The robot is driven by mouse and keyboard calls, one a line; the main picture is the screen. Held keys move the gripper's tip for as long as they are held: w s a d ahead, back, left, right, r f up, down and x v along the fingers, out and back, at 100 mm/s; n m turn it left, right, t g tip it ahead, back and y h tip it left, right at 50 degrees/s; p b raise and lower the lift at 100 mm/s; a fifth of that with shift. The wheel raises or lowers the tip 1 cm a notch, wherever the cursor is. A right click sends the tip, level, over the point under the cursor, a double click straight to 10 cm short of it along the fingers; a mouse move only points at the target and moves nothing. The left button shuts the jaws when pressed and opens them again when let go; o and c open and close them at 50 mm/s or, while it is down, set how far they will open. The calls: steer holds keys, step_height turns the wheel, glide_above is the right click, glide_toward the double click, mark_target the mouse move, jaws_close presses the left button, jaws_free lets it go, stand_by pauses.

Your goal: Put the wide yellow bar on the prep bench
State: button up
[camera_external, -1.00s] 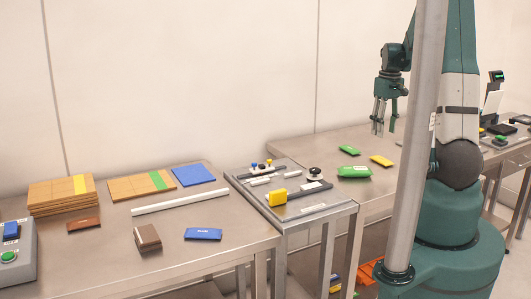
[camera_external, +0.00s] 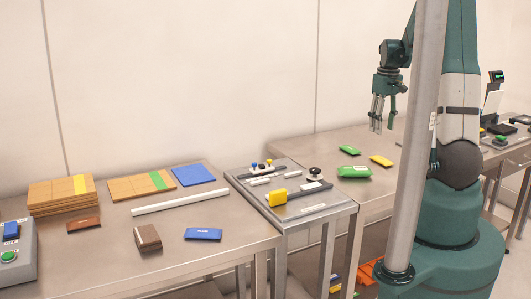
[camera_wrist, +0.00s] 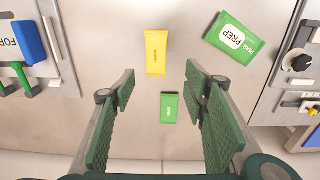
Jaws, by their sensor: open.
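A yellow bar (camera_external: 381,160) lies flat on the steel table under my arm. It also shows in the wrist view (camera_wrist: 156,53), lengthwise, with small dark print. My gripper (camera_external: 383,125) hangs fingers down above that table, clear of everything. In the wrist view my gripper (camera_wrist: 160,78) is open and empty, with the yellow bar beyond its fingertips. A small green bar (camera_wrist: 168,107) lies between the fingers in that view, below them on the table.
A steel stand (camera_external: 320,212) with a knob and a yellow block (camera_external: 277,198) adjoins the table. The left bench (camera_external: 115,258) holds boards, a white bar (camera_external: 180,202), brown pieces and a blue pack (camera_external: 203,234). A metal post (camera_external: 415,150) stands in front of my arm.

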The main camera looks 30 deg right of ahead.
steer(key=s+a+r+t, duration=0.35)
steer(key=a+r, duration=1.05)
steer(key=a, duration=0.5)
steer(key=s+a+r+t, duration=0.3)
steer(key=s+a+r, duration=0.1)
steer(key=s+a, duration=0.9)
steer(key=a, duration=0.3)
steer(key=shift+s+r, duration=0.15)
